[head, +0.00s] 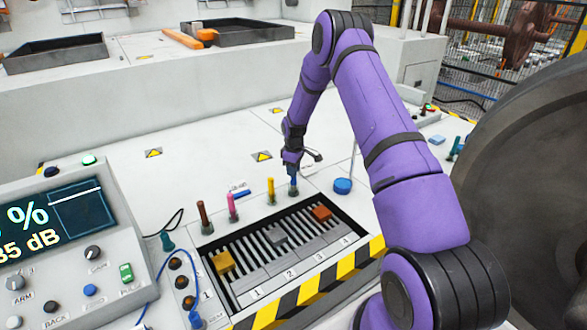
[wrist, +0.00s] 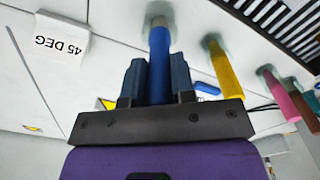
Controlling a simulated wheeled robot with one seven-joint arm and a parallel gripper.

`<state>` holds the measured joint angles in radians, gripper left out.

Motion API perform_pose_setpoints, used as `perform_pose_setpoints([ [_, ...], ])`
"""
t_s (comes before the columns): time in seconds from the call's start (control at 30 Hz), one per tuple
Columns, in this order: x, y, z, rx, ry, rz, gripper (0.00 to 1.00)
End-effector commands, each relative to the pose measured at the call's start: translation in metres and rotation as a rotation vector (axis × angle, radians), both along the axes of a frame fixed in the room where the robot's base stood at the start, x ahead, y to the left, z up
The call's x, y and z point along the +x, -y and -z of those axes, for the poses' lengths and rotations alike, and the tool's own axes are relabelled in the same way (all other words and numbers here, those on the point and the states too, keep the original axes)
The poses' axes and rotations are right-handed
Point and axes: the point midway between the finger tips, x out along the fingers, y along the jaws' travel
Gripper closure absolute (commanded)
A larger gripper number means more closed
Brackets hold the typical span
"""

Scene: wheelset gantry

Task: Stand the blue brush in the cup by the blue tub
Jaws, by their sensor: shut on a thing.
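My gripper (head: 292,168) points down at the right end of a row of brushes in small cups. It is shut on the upright blue brush (wrist: 159,52), whose handle is between the two fingers in the wrist view. The brush's lower end meets a pale greenish cup (wrist: 158,10); it looks to be in the cup's mouth, but I cannot tell how deep. In the head view the blue brush (head: 294,188) shows just below the fingers. The round blue tub (head: 342,186) is a short way to the right, apart from the gripper.
Yellow (head: 271,189), pink (head: 232,206) and brown (head: 203,216) brushes stand in cups to the left. A slotted rack (head: 283,282) with coloured blocks lies in front. A thin upright rod (head: 352,160) stands by the tub. A "45 DEG" block (wrist: 60,38) shows in the wrist view.

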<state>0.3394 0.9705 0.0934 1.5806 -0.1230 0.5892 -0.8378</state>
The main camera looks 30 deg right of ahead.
Motion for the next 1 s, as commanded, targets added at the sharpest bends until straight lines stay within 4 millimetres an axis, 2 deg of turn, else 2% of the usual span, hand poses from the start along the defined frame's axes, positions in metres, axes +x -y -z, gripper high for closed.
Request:
perform_pose_setpoints([
  [0.17,0.000,0.000,0.000,0.000,0.000,0.000,1.00],
  [0.2,0.000,0.000,0.000,0.000,0.000,0.000,0.72],
  [0.3,0.000,0.000,0.000,0.000,0.000,0.000,0.49],
  [0.33,0.000,0.000,0.000,0.000,0.000,0.000,0.46],
  [0.67,0.000,0.000,-0.004,0.000,0.001,0.000,0.46],
  [0.83,0.000,0.001,-0.026,-0.001,0.002,0.001,0.46],
  [1.0,0.000,0.001,-0.059,-0.001,0.003,0.001,0.46],
])
